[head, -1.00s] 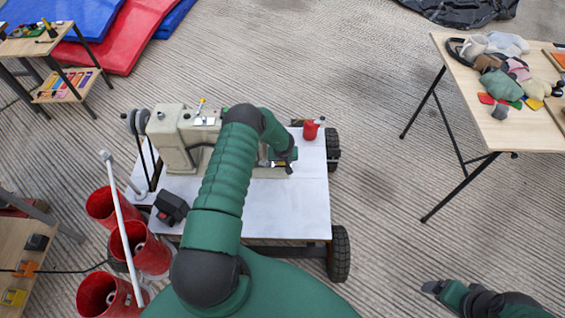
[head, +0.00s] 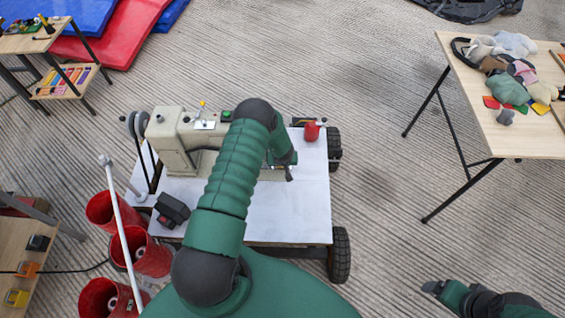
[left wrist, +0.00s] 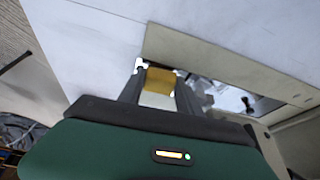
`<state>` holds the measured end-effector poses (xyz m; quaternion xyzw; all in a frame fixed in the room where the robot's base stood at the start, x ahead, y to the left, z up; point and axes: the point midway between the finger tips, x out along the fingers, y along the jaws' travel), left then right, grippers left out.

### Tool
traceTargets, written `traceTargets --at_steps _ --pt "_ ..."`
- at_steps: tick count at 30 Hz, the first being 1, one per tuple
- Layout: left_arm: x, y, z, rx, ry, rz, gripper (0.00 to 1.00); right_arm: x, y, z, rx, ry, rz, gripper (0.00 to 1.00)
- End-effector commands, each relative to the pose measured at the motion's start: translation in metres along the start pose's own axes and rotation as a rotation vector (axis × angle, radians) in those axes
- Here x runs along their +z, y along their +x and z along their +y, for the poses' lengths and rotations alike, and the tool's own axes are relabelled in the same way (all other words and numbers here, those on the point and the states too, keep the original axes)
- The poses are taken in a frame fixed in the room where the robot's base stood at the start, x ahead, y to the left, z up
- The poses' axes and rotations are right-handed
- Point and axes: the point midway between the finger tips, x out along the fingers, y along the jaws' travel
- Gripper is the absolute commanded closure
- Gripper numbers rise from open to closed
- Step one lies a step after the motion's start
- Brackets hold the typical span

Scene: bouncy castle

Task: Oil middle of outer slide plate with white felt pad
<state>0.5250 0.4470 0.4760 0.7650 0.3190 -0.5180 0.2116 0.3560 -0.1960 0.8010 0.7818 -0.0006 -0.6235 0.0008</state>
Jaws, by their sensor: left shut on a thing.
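The beige sewing machine (head: 172,135) stands on a white-topped cart (head: 300,215). My left gripper (left wrist: 158,85) is shut on a small pad, with a yellow part (left wrist: 165,77) and a white part (left wrist: 155,100) showing between the fingers. In the head view, my left gripper (head: 289,172) is at the right end of the machine's bed, mostly behind my arm. In the left wrist view, a shiny plate (left wrist: 228,97) lies in the beige bed (left wrist: 215,55), right of the fingers. Contact between pad and plate cannot be told. My right gripper (head: 431,287) is at lower right; its jaws are unclear.
A red can (head: 311,131) stands at the cart's back right corner. A black and red box (head: 172,209) is on the cart's left. A table (head: 500,140) with cloth pieces is at right, with bare floor between.

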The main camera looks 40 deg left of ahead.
Motion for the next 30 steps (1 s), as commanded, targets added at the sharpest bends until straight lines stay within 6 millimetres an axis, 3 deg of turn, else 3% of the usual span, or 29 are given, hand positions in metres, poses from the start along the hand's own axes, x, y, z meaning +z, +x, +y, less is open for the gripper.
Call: traceTargets --at_steps 12,26,30 --pt "0.003 -0.009 0.003 0.003 -0.001 0.008 1.0 -0.001 -0.003 0.0 0.0 0.0 0.0 0.16" --pt "-0.016 -0.06 0.003 0.004 -0.001 0.005 1.0 -0.012 -0.05 0.0 0.0 0.0 0.0 0.16" --pt "-0.018 -0.064 0.003 0.004 0.0 0.004 1.0 -0.013 -0.054 0.0 0.0 0.0 0.0 0.16"
